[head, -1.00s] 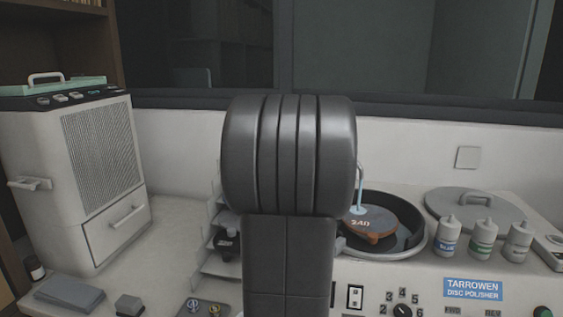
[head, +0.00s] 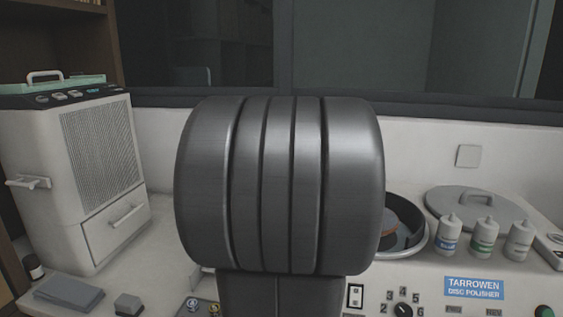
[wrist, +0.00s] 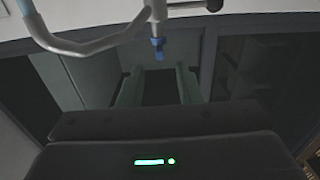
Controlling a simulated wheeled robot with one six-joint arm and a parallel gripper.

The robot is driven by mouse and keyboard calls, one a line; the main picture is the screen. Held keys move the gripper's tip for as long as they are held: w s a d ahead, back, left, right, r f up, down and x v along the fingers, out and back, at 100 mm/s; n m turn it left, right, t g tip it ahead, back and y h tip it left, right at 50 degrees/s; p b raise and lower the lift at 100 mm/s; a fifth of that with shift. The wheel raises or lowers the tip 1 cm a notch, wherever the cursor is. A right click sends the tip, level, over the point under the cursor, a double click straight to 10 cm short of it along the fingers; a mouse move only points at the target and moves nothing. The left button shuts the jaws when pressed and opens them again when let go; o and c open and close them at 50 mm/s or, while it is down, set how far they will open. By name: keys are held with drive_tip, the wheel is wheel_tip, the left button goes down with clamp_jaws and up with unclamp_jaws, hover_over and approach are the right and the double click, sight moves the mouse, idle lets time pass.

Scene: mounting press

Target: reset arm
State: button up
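My gripper (wrist: 159,88) shows in the wrist view as two pale greenish fingers standing apart with nothing between them. In the head view it is hidden behind my own large dark arm link, which fills the middle. The disc polisher (head: 460,268) stands at the right, its round bowl (head: 420,242) partly covered by my arm. Only the right edge of the brown holder (head: 400,222) in the bowl shows. In the wrist view a bent metal pipe (wrist: 85,48) and a blue-tipped nozzle (wrist: 158,45) show near the top, beyond the fingers.
A white boxy machine (head: 85,180) stands at the left. A folded grey cloth (head: 68,293) and a small grey block (head: 128,304) lie on the counter before it. Several bottles (head: 483,238) and a round grey lid (head: 475,203) sit on the polisher's top. A window lies behind.

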drive_tip(key=w, duration=0.3)
drive_tip(key=w+d, duration=0.1)
drive_tip(key=w, duration=0.5)
drive_tip(key=shift+w+d+p, duration=0.15)
drive_tip(key=shift+d+p, duration=0.25)
drive_tip(key=p, duration=0.3)
drive_tip(key=shift+a+r+h, duration=0.1)
drive_tip(key=shift+r+h, duration=0.2)
drive_tip(key=shift+r, duration=0.1)
drive_tip(key=shift+f+m+p, duration=0.1)
drive_tip(key=shift+m+p, duration=0.2)
drive_tip(key=shift+p, duration=0.65)
drive_tip(key=m+h+p, duration=0.1)
drive_tip(key=h+p, duration=0.1)
drive_tip(key=p, duration=0.2)
drive_tip(key=m+g+h+p, duration=0.1)
drive_tip(key=h+p, duration=0.1)
drive_tip(key=p, duration=0.2)
drive_tip(key=shift+m+g, duration=0.3)
drive_tip(key=b+v, duration=0.2)
drive_tip(key=v, duration=1)
drive_tip(key=shift+f, duration=0.25)
drive_tip(key=shift+a+f+b, duration=0.1)
drive_tip(key=shift+b, duration=0.2)
